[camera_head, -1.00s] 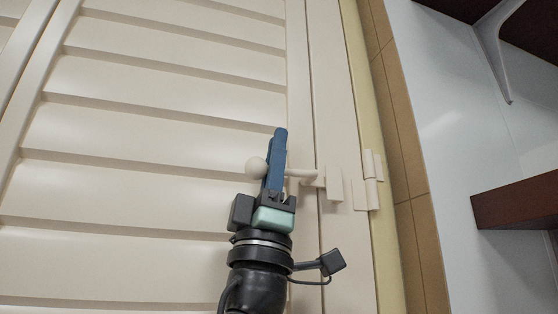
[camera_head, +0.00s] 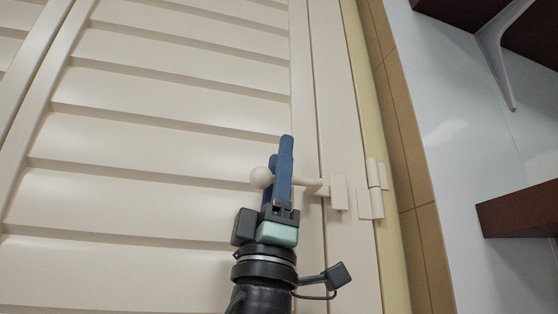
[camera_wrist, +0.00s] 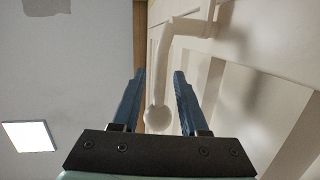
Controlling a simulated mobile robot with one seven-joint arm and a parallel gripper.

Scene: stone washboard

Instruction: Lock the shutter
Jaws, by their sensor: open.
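The shutter (camera_head: 150,155) is a cream louvred panel filling the left and middle of the head view. Its latch handle (camera_head: 262,177) is a cream bar with a round ball end, joined to a bracket (camera_head: 338,192) near the shutter's right edge. My gripper (camera_head: 286,140) has blue fingers at the handle. In the wrist view my gripper (camera_wrist: 160,72) is open, and the latch handle's ball (camera_wrist: 158,118) sits between the spread fingers. The handle's bar runs up from the ball and bends right. I cannot tell whether a finger touches it.
A hinge (camera_head: 375,188) is on the frame right of the shutter. A tan tiled strip (camera_head: 412,160) and a pale wall (camera_head: 455,150) lie farther right. Dark red shelves (camera_head: 520,210) jut from that wall. Space before the louvres looks free.

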